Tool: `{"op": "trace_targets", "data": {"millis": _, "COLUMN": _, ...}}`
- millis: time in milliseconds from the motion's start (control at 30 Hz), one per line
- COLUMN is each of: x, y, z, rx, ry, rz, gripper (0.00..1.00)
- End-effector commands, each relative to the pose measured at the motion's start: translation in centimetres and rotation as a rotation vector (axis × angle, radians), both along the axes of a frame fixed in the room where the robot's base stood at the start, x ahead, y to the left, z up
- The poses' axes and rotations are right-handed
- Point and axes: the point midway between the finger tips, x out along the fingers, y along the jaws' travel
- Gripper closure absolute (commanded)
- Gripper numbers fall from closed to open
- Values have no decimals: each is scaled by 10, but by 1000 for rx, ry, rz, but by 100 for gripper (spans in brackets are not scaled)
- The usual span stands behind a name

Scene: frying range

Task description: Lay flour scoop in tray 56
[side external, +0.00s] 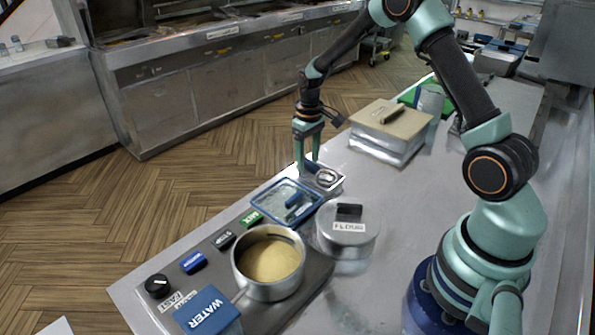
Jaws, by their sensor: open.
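My gripper (308,162) is open and points down over a small shallow metal tray (338,186). A scoop-like metal piece (327,176) with a short blue handle (311,167) lies in this tray. The fingertips are close to the blue handle; I cannot tell whether they touch it. Next to it, nearer the camera, is a blue-rimmed tray (262,210) with another blue handle-like piece (296,200) in it. No number 56 is readable on either tray.
A metal pot (268,290) of yellow contents and a blue WATER box (208,311) stand in front. A dark panel with a knob (157,286) and several labelled blocks runs along the left edge. A lidded box (390,120) stands behind. The counter right of the canister is clear.

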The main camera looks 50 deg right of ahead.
Motion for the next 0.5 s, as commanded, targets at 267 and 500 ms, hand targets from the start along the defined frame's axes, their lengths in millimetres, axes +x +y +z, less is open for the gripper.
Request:
{"op": "trace_targets", "data": {"millis": 267, "x": 1, "y": 0, "z": 36, "rx": -2, "ry": -6, "rz": 0, "gripper": 36}}
{"op": "trace_targets", "data": {"millis": 500, "x": 1, "y": 0, "z": 85, "rx": -1, "ry": -6, "rz": 0, "gripper": 36}}
